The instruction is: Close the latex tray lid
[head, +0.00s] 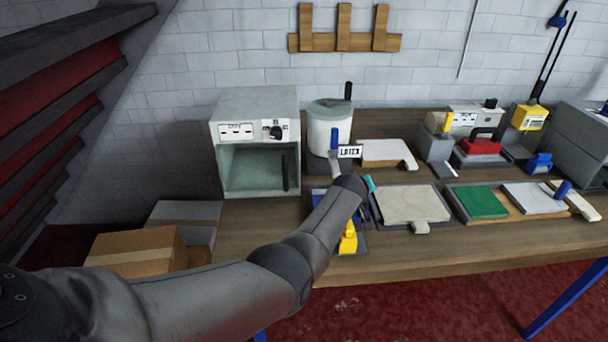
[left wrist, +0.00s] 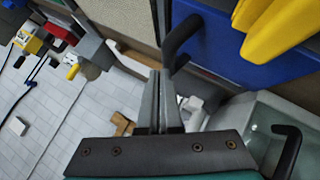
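A small white sign (head: 349,151) that seems to read LATEX stands at the back, in front of a white drum (head: 330,127). Just below it, a blue tray or panel (head: 360,243) with yellow pieces (head: 348,240) is partly covered by my left arm; the blue part (left wrist: 238,55) fills the upper right of the left wrist view. I cannot tell which part is the lid. A black bent handle (left wrist: 180,42) rises close to my left fingertips. My left gripper (left wrist: 160,78) looks shut, with nothing seen between the fingers; the head view hides the fingers. My right gripper is out of view.
A beige-topped tray (head: 410,203) lies just right of my left wrist; a tray with a green pad (head: 482,202) is beyond it. A grey open-fronted oven (head: 255,105) stands left of the drum. Cardboard boxes (head: 135,250) sit at lower left.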

